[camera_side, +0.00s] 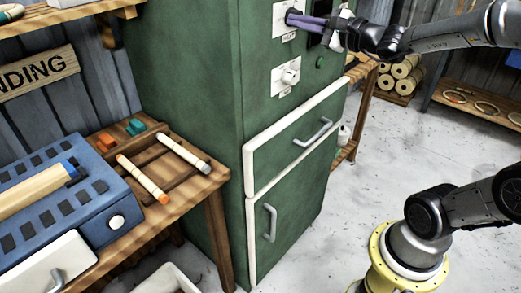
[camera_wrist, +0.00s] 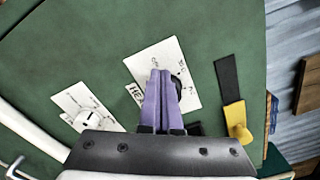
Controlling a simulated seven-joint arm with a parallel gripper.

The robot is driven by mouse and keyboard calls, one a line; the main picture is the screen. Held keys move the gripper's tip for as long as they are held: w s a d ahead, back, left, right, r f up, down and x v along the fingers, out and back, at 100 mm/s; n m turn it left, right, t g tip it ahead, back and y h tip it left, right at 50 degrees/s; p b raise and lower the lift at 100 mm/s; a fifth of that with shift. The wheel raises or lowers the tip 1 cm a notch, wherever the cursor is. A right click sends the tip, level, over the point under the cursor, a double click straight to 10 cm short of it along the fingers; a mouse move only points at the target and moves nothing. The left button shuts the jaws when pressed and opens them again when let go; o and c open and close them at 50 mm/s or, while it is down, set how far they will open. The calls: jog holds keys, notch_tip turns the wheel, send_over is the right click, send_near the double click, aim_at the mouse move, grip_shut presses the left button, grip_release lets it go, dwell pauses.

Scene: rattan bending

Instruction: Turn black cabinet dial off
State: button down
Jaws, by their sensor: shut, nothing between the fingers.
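The green cabinet (camera_side: 200,90) stands in the middle of the side view and fills most of the wrist view (camera_wrist: 225,35). In the wrist view, a black dial (camera_wrist: 177,84) on a white labelled plate (camera_wrist: 143,63) is mostly hidden behind my purple fingers; I cannot tell its setting. My gripper (camera_wrist: 160,73) is shut and empty, its fingertips at the plate and over the dial. I cannot tell whether they touch it. In the side view, my gripper (camera_side: 289,18) reaches from the right to the upper plate (camera_side: 284,30).
A white dial (camera_side: 290,77) sits on a lower plate and shows in the wrist view (camera_wrist: 86,120). A yellow-handled lever (camera_wrist: 237,120) is to the right in the wrist view. Below are a cabinet drawer (camera_side: 290,145) and door (camera_side: 285,210). A wooden workbench (camera_side: 205,190) stands at left.

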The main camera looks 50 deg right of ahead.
jog(key=s, duration=0.6)
jog(key=shift+a+r, duration=0.1)
jog(key=shift+r, duration=0.05)
